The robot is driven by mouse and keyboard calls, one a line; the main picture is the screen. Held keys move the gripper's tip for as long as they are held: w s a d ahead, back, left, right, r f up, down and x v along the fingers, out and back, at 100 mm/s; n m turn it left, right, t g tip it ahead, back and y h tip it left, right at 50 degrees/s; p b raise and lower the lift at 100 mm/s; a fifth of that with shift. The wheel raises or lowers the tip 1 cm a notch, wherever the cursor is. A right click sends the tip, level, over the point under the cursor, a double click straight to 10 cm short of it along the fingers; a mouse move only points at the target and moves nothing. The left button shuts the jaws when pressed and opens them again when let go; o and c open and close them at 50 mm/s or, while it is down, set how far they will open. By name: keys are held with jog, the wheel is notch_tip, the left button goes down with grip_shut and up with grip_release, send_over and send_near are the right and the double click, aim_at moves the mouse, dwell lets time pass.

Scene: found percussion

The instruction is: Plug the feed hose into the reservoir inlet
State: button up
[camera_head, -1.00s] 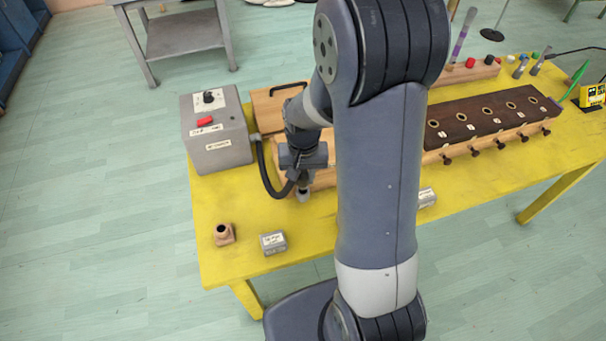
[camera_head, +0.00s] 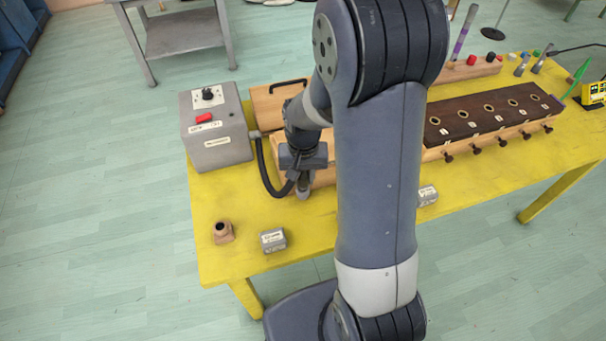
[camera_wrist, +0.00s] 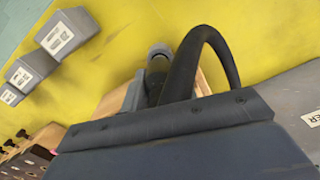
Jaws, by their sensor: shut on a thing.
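The black feed hose (camera_head: 265,172) leaves the right side of a grey box (camera_head: 215,130) and loops down to my gripper (camera_head: 303,190). My gripper is shut on the hose's end, low over the yellow table beside the front of a long wooden chest. In the wrist view the hose (camera_wrist: 194,60) arches beside a grey round end piece (camera_wrist: 160,53) held at my gripper. The reservoir inlet cannot be made out for certain; my arm covers part of the wooden chest's front.
A brown fitting with a round opening (camera_head: 222,232) stands at the table's front left. A small grey labelled block (camera_head: 273,240) lies near it, another (camera_head: 427,196) right of my arm. A dark-topped wooden chest (camera_head: 490,120) with knobs is at right. Yellow table (camera_head: 225,265) is bare at front left.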

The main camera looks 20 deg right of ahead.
aim_at(303, 172)
jog(key=shift+f+b, duration=0.7)
jog(key=shift+f, duration=0.2)
jog(key=o, duration=1.1)
jog(key=shift+c, duration=0.2)
jog(key=shift+r, duration=0.1)
notch_tip(303, 172, up, 11)
jog(key=shift+f, duration=0.2)
jog(key=shift+f, duration=0.15)
